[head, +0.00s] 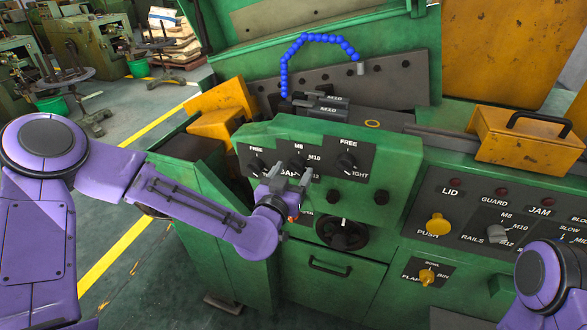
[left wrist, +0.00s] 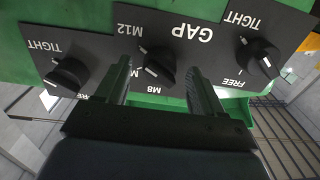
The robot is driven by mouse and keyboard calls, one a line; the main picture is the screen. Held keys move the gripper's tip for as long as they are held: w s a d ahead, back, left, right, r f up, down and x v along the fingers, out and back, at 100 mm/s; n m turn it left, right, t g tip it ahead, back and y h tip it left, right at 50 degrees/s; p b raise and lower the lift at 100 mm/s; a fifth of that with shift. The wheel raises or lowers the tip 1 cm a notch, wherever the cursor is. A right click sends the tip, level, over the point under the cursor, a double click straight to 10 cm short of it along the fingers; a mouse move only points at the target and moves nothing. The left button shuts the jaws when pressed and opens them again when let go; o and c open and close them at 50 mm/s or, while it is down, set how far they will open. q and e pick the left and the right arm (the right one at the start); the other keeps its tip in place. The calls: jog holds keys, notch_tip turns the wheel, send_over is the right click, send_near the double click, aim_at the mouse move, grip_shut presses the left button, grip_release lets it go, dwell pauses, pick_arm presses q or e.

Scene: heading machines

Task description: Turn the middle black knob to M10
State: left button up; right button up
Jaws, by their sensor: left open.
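The middle black knob (head: 298,162) sits on the GAP plate of the green machine, with M8 above it and M10 to its right in the head view. In the left wrist view, the middle knob (left wrist: 158,65) shows between and beyond my fingers, near the M12, M8 and a partly hidden label. Its exact pointer direction is hard to tell. My left gripper (head: 288,180) is open in front of the GAP plate, just below the knob in the head view. Its fingers (left wrist: 158,74) straddle the knob in the wrist view; contact cannot be told. My right gripper is out of view.
A left black knob (head: 257,165) and a right black knob (head: 346,163) flank the middle one on their own plates. A black handwheel (head: 343,234) is below. A yellow push knob (head: 438,224) and a yellow box (head: 528,138) with a handle stand to the right.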

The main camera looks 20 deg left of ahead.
pick_arm(q)
jog(key=shift+w, duration=0.5)
jog(key=c, duration=1)
jog(key=shift+c, duration=0.2)
jog(key=n+b, duration=0.6)
jog(key=n, duration=0.5)
jog(key=shift+d+n, duration=0.1)
jog(key=shift+n, duration=0.2)
